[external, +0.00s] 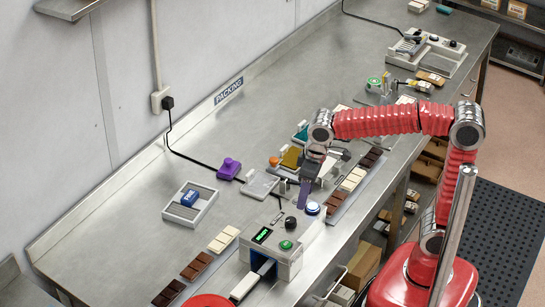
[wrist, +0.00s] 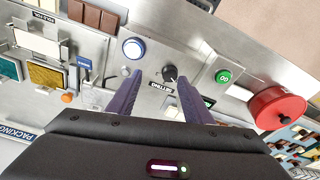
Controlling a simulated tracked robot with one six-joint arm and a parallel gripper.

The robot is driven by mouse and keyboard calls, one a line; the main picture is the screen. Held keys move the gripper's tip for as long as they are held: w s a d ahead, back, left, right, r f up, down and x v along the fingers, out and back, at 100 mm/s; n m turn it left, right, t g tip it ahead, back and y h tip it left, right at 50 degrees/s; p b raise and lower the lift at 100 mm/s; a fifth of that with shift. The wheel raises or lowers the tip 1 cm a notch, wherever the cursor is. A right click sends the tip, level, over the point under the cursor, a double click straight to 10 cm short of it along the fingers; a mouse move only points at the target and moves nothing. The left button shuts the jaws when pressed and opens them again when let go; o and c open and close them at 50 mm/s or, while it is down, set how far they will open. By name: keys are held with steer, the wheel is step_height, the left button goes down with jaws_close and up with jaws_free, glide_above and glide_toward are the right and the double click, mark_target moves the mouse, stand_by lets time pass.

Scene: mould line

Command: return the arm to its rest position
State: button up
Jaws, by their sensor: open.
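My red arm (external: 376,123) reaches left from its base at the lower right and bends down over the steel bench. My gripper (wrist: 160,75) has two purple fingers standing apart with nothing held between them. I cannot tell whether the fingers touch anything.
The grey machine (external: 293,262) stands at the bench's front edge. Chocolate bars (external: 197,266) lie along it. A purple knobbed block (external: 229,169) and a tray with a blue block (external: 190,197) sit further back. A red wheel (wrist: 278,107) is at right in the wrist view.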

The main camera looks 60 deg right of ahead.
steer(key=s+d+f+m+t, duration=0.1)
steer(key=s+d+m+t, duration=0.1)
steer(key=s+d, duration=0.9)
steer(key=d+t, duration=0.1)
steer(key=d, duration=0.2)
steer(key=shift+s+f+m+t, duration=0.35)
steer(key=shift+s+m+t, duration=0.05)
steer(key=shift+d, duration=0.1)
steer(key=shift+c, duration=0.3)
stand_by(2.5)
